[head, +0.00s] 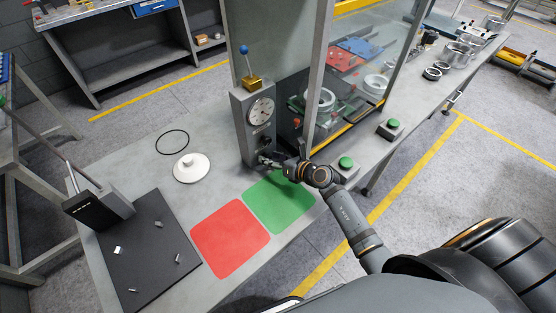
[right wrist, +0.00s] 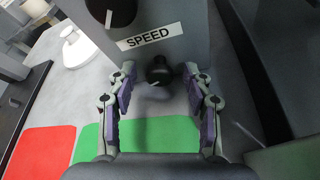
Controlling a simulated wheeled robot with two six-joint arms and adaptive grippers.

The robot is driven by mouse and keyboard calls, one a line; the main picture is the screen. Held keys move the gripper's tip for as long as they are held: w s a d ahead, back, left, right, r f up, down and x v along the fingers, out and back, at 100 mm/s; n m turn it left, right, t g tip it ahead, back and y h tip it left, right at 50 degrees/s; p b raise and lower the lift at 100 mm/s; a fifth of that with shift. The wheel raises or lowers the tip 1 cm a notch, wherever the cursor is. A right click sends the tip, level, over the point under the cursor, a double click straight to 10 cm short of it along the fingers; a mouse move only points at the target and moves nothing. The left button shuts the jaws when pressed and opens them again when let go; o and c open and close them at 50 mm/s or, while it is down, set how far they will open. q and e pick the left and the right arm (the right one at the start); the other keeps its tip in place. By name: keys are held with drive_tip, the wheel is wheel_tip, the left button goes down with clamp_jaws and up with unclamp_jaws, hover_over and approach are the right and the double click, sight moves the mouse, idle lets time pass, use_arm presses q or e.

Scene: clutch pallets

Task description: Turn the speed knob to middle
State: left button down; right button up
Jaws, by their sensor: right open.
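The grey control box (head: 240,103) stands upright on the bench and carries a round white dial (head: 261,111). In the right wrist view a label reading SPEED (right wrist: 150,37) is on its face. A small black knob (right wrist: 159,70) with a pale pointer sits below the label, and part of a larger black knob (right wrist: 110,10) shows above it. My right gripper (right wrist: 159,76) is open, one finger on each side of the small knob, apart from it. In the head view the right gripper (head: 266,158) is at the box's lower front. My left gripper is not in view.
A blue-knobbed lever (head: 245,60) rises from the box. A red mat (head: 230,238) and green mat (head: 279,202) lie in front. A white disc (head: 191,167), black ring (head: 172,142) and black board (head: 150,255) are left. Green buttons (head: 345,162) and a glass enclosure (head: 365,70) are right.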

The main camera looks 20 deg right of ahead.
drive_tip(key=v, duration=1)
drive_tip(key=shift+s+d, duration=0.3)
drive_tip(key=shift+s+d+r, duration=0.1)
drive_tip(key=shift+s+r, duration=0.15)
drive_tip(key=shift+s, duration=0.05)
